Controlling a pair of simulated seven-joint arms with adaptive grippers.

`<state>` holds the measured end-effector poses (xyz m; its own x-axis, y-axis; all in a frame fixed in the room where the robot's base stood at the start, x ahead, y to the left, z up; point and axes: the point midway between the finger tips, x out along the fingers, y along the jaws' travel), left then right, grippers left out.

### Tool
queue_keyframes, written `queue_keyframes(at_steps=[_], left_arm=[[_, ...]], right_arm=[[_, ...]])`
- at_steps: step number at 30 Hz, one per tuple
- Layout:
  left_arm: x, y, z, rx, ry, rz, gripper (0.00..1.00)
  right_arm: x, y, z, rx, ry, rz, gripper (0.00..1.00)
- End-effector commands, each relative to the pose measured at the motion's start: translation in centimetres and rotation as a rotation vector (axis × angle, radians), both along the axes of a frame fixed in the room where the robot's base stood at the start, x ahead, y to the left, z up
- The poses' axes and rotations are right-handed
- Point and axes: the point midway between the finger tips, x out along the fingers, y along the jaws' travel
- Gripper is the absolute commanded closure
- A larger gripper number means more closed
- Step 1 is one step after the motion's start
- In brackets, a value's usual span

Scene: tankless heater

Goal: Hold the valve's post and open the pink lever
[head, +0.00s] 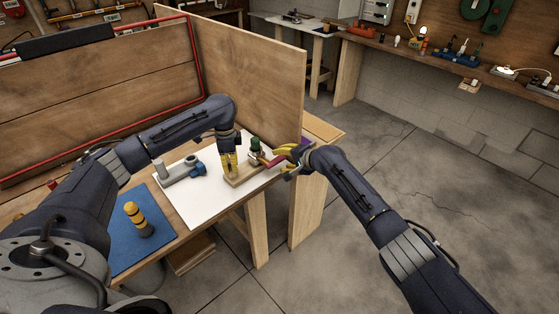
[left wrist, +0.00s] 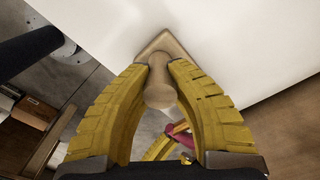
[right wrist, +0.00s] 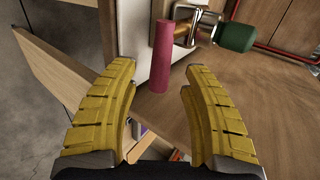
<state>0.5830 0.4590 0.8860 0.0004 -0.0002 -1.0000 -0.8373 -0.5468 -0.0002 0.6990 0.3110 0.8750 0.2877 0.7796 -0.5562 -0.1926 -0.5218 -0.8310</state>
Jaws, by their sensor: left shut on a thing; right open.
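The valve stands on a wooden base (head: 248,177) at the right end of the white sheet. Its wooden post (left wrist: 160,88) is between the yellow fingers of my left gripper (head: 229,170), which is shut on it; the fingers mostly hide the post in the head view. The pink lever (right wrist: 163,55) sticks out from the metal valve body (right wrist: 193,27), with a green knob (right wrist: 237,37) beside it. My right gripper (right wrist: 155,78) is open, and the lever's free end shows between its fingertips. I cannot tell whether they touch it.
A grey pipe-like part (head: 182,170) lies on the white sheet (head: 195,207), left of my left gripper. A tall wooden panel (head: 250,75) rises behind the valve. Floor is open to the right.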

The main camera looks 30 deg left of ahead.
Motion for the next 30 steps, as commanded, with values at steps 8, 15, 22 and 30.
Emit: queue_keyframes(at_steps=[8,15,22,30], left_arm=[[-0.1,-0.1,-0.1,-0.001,0.003,-0.001,1.00],[-0.1,-0.1,-0.1,-0.001,0.003,-0.001,1.00],[-0.1,-0.1,-0.1,-0.001,0.003,-0.001,1.00],[-0.1,-0.1,-0.1,-0.001,0.003,-0.001,1.00]], right_arm=[[0.5,1.3,-0.8,0.002,0.002,-0.002,0.52],[0.7,1.8,-1.2,0.001,0.000,-0.001,0.52],[0.7,1.8,-1.3,0.000,0.000,-0.001,0.52],[0.7,1.8,-1.3,0.000,0.000,-0.001,0.62]])
